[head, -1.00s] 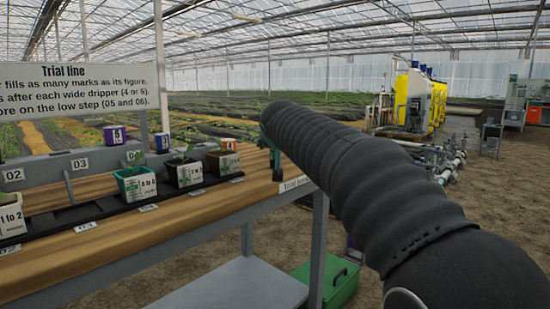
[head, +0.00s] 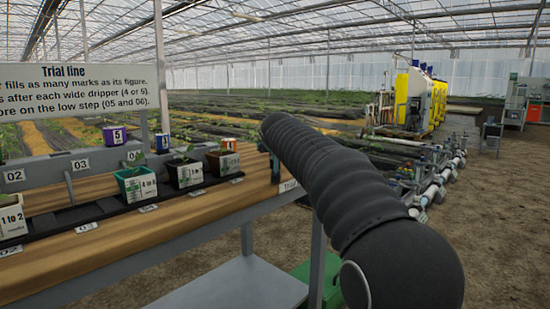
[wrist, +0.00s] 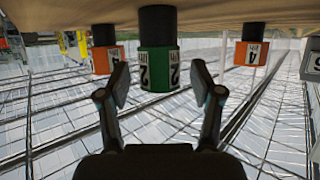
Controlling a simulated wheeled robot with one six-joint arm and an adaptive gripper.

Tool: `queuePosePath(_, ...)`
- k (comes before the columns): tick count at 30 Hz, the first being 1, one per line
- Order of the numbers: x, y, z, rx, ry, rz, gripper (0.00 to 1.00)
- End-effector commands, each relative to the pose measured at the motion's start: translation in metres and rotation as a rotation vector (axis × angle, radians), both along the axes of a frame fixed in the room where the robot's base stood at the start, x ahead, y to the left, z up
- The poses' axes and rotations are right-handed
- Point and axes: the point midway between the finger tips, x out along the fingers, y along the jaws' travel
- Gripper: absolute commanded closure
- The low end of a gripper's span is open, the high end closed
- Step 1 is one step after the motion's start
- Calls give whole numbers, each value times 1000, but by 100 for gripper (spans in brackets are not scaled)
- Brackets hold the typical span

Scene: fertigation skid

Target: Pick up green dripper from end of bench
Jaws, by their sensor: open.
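The green dripper (wrist: 155,70), with a black top part and a white label marked 2, is in the upper middle of the wrist view, which is upside down. It stands on the wooden bench surface (wrist: 210,17). My gripper (wrist: 161,80) is open, with one finger on each side of the green dripper in the picture. I cannot tell whether the fingers touch it. In the head view my gripper (head: 274,165) is partly hidden behind my arm at the bench's right end, and the green dripper is hidden.
Orange drippers marked 4 stand on both sides, one left (wrist: 106,58) and one right (wrist: 251,53) in the wrist view. Potted plants, including a green-and-white pot (head: 137,185), line the bench's black tray. A Trial line sign (head: 75,90) stands behind. A green box (head: 305,272) sits below.

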Motion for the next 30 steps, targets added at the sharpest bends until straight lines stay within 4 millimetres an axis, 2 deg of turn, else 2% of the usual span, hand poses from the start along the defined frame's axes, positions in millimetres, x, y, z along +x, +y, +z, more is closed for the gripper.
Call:
queuePosePath(1,0,0,0,0,0,0,39)
queuePosePath(7,0,0,0,0,0,0,89)
queuePosePath(20,0,0,5,0,0,-1,89)
queuePosePath(26,0,0,25,1,-1,0,89)
queuePosePath(30,0,-1,47,1,-1,-1,89)
